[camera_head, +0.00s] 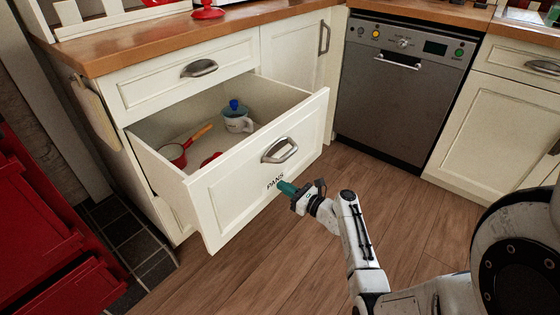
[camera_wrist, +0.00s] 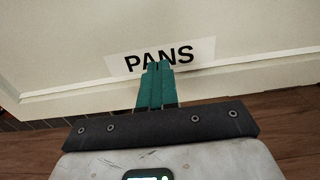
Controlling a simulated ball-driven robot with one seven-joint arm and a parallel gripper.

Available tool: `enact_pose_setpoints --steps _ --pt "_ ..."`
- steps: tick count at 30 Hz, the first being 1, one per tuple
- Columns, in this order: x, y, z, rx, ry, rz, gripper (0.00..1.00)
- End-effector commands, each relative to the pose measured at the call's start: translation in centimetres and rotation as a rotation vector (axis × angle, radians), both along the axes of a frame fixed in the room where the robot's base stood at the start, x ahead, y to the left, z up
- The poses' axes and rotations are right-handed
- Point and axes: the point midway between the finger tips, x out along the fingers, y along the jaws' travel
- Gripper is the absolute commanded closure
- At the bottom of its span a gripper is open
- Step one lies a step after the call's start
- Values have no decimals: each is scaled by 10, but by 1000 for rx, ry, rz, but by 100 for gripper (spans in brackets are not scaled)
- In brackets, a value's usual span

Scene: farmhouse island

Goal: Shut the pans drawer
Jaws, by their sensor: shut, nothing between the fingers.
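The pans drawer (camera_head: 255,185) is a cream drawer pulled well out of the island, with a metal cup handle (camera_head: 279,150) and a PANS label on its lower front. Inside lie a red pan (camera_head: 174,153) with a wooden handle and a white pot (camera_head: 238,123) with a blue lid. My gripper (camera_head: 281,186) has teal fingers, shut and empty, at the lower front beside the label. In the wrist view the fingertips (camera_wrist: 158,66) overlap the PANS label (camera_wrist: 160,58). Whether they touch the front, I cannot tell.
A shut drawer (camera_head: 180,82) sits above, under the wooden worktop (camera_head: 170,40). A steel dishwasher (camera_head: 395,90) stands to the right. Red drawers (camera_head: 50,240) stand at the left. The wooden floor (camera_head: 260,270) in front is clear apart from my arm.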

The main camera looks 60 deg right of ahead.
Motion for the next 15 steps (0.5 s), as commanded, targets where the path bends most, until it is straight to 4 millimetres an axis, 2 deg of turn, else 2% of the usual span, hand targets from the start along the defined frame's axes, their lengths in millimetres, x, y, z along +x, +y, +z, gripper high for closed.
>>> enact_pose_setpoints --steps 15 --pt "14 -4 0 -1 -1 1 100"
